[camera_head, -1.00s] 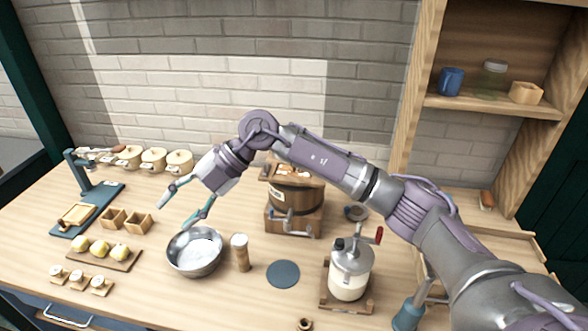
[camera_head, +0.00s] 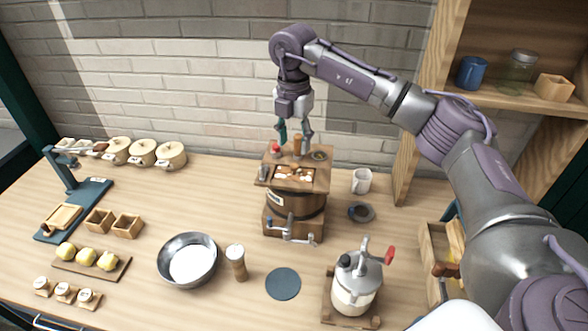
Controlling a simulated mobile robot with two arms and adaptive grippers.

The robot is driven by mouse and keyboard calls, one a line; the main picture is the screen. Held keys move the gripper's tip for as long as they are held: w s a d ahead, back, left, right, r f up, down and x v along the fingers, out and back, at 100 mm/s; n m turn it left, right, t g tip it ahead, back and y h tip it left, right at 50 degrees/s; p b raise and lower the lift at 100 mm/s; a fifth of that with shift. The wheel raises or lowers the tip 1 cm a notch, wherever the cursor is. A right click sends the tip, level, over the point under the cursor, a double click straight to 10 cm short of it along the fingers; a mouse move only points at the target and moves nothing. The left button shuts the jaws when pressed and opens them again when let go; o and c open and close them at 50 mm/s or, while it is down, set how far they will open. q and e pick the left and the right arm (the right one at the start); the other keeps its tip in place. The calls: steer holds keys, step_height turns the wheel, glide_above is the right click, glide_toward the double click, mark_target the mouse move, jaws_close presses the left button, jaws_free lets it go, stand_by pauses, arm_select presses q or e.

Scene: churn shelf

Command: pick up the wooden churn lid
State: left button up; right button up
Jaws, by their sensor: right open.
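The wooden churn (camera_head: 300,205) stands at the back middle of the table, a dark barrel with a crank on its front. A flat, square wooden top (camera_head: 318,180), which appears to be its lid, lies over the barrel with small pale and brown bits on it. My right gripper (camera_head: 294,146) is open and points down above the back part of this top, its fingers on either side of a small brown upright piece (camera_head: 297,146). I cannot tell whether the fingers touch it. My left gripper is not in view.
A red-topped item (camera_head: 276,151) and a dark round piece (camera_head: 319,155) are close to the gripper. A white mug (camera_head: 361,181) stands right of the churn.

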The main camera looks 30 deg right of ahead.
mark_target(295, 165)
steer(key=shift+w+d+f, duration=0.1)
steer(key=shift+f, duration=0.5)
steer(key=shift+w+d+f, duration=0.1)
steer(key=shift+f, duration=0.5)
steer(key=shift+f+p, duration=0.25)
steer(key=shift+p, duration=0.05)
steer(key=shift+s+a+f+p, duration=0.1)
steer(key=shift+s+f+p, duration=0.1)
steer(key=shift+f+p, duration=0.65)
step_height(295, 165, down, 2)
steer(key=shift+f+p, duration=0.15)
steer(key=shift+p, duration=0.5)
steer(key=shift+f, duration=0.55)
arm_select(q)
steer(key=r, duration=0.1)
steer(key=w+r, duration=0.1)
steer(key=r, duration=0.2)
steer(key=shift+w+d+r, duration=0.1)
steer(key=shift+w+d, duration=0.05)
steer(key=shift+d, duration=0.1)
arm_select(e)
jaws_close()
